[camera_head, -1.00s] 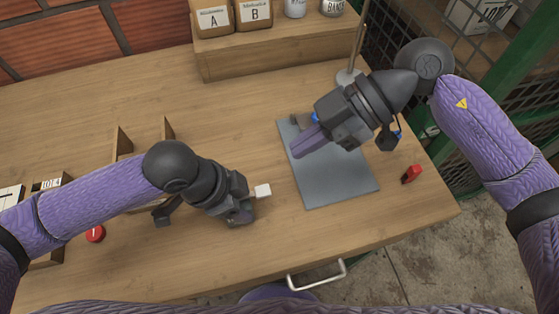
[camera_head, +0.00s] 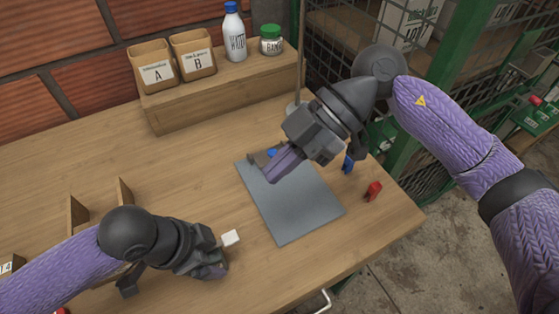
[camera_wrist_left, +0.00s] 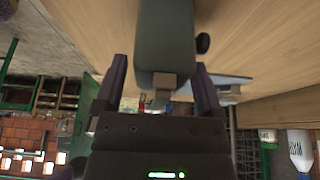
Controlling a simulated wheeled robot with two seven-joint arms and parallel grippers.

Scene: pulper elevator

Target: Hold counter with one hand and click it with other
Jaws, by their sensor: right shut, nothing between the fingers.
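A grey-green body (camera_wrist_left: 165,40), which seems to be the counter, stands between the finger pads of my left gripper (camera_wrist_left: 165,88) in the left wrist view. A small block sits at its near end. My right gripper (camera_head: 270,177) is shut and empty, pointing down-left over the far part of the grey mat (camera_head: 305,212). It is well apart from the left gripper.
A blue clip (camera_head: 348,164) and a red clip (camera_head: 374,190) lie right of the mat. A small brown-grey item (camera_head: 260,157) is near the right fingers. A wooden shelf (camera_head: 210,92) holds bins and bottles at the back. The mat's front part is clear.

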